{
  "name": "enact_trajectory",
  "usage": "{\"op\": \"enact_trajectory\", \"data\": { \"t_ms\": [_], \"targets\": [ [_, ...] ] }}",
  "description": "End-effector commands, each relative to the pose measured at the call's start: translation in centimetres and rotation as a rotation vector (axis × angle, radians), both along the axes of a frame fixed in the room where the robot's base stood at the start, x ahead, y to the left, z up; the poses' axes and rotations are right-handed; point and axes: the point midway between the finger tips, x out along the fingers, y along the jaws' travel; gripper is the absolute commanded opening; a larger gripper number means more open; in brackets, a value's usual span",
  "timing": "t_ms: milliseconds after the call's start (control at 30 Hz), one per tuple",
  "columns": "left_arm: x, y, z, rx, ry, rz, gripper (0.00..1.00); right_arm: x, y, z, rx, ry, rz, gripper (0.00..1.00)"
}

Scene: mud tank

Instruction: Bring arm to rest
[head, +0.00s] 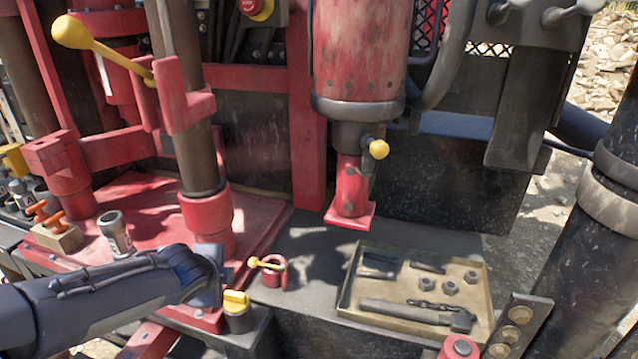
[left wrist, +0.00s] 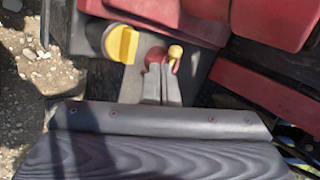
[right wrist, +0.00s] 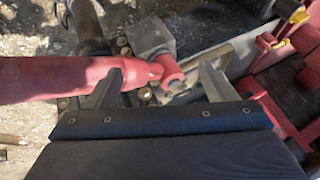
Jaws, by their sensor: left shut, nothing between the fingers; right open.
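My left arm (head: 110,295) reaches in from the left in the head view, its wrist over the front edge of the red deck. My left gripper (left wrist: 162,82) is shut and empty in the left wrist view. Its fingertips overlap the small red valve with a yellow handle (left wrist: 174,54); I cannot tell if they touch. That valve also stands clear in the head view (head: 267,270). My right gripper (right wrist: 158,85) is open in the right wrist view. A red cylindrical part (right wrist: 60,78) crosses its fingers in that picture; the depth between them is unclear. The right gripper does not show in the head view.
A yellow-topped knob (head: 236,308) stands close to my left wrist. A can (head: 115,232) and a block with orange handles (head: 58,237) stand at left.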

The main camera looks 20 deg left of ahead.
Motion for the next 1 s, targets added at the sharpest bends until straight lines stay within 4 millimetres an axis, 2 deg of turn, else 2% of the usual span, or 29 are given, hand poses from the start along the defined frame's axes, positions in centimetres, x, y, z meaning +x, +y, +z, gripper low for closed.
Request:
{"op": "enact_trajectory", "data": {
  "t_ms": [67,133,267,400,500,600,733,1000],
  "targets": [
    [-0.3,0.0,0.3,-0.016,-0.003,0.018,0.00,0.0,0.0,0.1,0.000,0.000,0.000,0.77],
    [-1.3,-0.2,1.0,-0.079,-0.008,0.086,0.00,0.0,0.0,0.6,0.000,0.000,0.000,0.77],
    [-5.9,-2.0,3.1,-0.362,-0.012,0.360,0.00,0.0,0.0,2.1,0.000,0.000,0.000,0.77],
    [-12.0,-6.3,4.6,-0.759,0.044,0.699,0.00,0.0,0.0,3.7,0.000,0.000,0.000,0.77],
    [-15.5,-9.8,5.3,-0.995,0.119,0.882,0.00,0.0,0.0,4.6,0.000,0.000,0.000,0.77],
    [-17.7,-12.4,5.8,-1.154,0.192,0.999,0.00,0.0,0.0,5.0,0.000,0.000,0.000,0.77],
    [-19.0,-14.0,6.0,-1.243,0.244,1.065,0.00,0.0,0.0,5.2,0.000,0.000,0.000,0.77],
    [-19.0,-14.0,6.0,-1.243,0.244,1.065,0.00,0.0,0.0,5.2,0.000,0.000,0.000,0.77]
  ]
}}
